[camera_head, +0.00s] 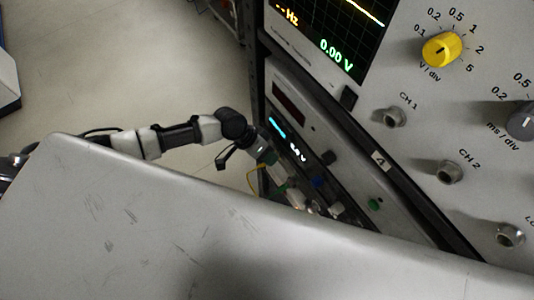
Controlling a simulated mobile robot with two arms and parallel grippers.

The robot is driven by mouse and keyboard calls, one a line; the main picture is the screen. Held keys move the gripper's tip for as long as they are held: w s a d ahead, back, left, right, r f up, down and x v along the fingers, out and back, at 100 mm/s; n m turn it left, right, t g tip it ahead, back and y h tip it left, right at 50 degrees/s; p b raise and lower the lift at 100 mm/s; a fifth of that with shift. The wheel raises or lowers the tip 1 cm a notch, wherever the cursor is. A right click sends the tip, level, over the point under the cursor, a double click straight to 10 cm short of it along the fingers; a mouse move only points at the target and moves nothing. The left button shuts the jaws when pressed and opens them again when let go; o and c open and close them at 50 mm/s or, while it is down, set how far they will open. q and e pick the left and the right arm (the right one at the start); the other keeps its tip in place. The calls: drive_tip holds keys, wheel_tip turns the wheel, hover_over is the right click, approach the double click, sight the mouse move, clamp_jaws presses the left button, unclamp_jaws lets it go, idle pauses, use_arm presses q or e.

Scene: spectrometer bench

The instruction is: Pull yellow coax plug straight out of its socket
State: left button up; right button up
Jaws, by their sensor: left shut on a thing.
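My left gripper (270,161) reaches in from the left to the lower instrument panel. It is shut on what seems to be the yellow coax plug, which is too small and too covered by the fingers to make out. A thin yellow cable (250,181) hangs in a loop just below the fingers. I cannot tell whether the plug sits in its socket or is clear of it. My right gripper is not in view.
Small pale, blue and green fittings crowd the panel below the gripper. An oscilloscope with a yellow knob (441,50) and a CH 1 connector (392,117) is at the right. A large scratched grey surface (150,225) fills the foreground. Open floor lies upper left.

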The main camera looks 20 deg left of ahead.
use_arm(q)
drive_tip(key=shift+s+a, duration=0.15)
clamp_jaws()
drive_tip(key=shift+s+a+p, duration=0.55)
drive_tip(key=shift+s+a, duration=0.15)
drive_tip(key=shift+s, duration=0.2)
drive_tip(key=shift+r, duration=0.15)
